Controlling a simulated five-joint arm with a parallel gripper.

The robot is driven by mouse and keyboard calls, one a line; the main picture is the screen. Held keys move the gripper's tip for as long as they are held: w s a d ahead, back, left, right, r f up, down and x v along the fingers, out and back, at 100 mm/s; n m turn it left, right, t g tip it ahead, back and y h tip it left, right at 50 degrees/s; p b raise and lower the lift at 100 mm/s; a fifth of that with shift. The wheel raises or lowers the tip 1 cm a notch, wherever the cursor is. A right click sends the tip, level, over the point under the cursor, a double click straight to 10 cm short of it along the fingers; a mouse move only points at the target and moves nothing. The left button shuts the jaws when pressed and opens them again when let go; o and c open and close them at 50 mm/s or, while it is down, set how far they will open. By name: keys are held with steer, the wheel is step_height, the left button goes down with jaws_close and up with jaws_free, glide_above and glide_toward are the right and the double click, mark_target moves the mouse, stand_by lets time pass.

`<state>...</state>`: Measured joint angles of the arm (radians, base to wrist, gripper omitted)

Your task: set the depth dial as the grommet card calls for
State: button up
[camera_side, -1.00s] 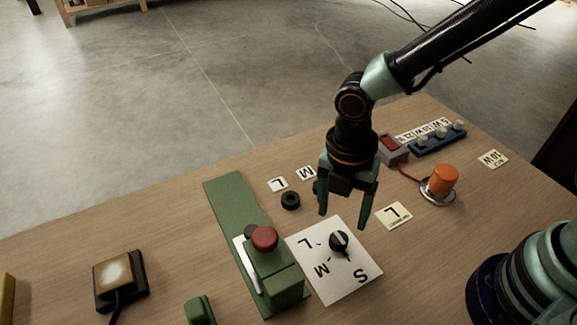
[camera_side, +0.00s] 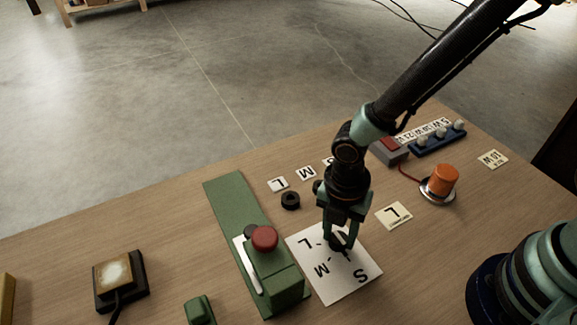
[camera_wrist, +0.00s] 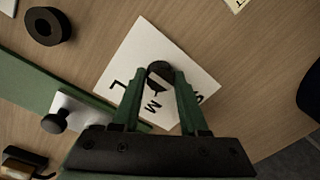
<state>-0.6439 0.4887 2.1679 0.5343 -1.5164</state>
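The depth dial is a black knob (camera_side: 338,242) on a white plate (camera_side: 345,289) lettered L, M and S. In the wrist view, the knob (camera_wrist: 160,70) sits between my gripper's fingertips. My gripper (camera_side: 339,243) points down, with its fingers close on both sides of the knob and apparently touching it. The grommet card (camera_side: 394,215), pale with a large L and small print, lies flat right of the plate.
A green press (camera_side: 275,280) with a red knob (camera_side: 265,238) stands left of the plate. A black ring (camera_side: 290,201) and small letter cards (camera_side: 278,184) lie behind. An orange button (camera_side: 443,178) and a blue switch strip (camera_side: 437,138) are at right.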

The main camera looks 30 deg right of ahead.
jaws_close()
steer(key=shift+m, duration=0.3)
steer(key=m, duration=1.1)
steer(key=shift+d+m, duration=0.1)
steer(key=shift+m, duration=0.3)
steer(key=m, duration=0.6)
steer(key=shift+t+y, duration=0.3)
steer(key=m, duration=0.5)
steer(key=shift+s+m, duration=0.1)
steer(key=shift+m, duration=0.2)
steer(key=shift+d, duration=0.1)
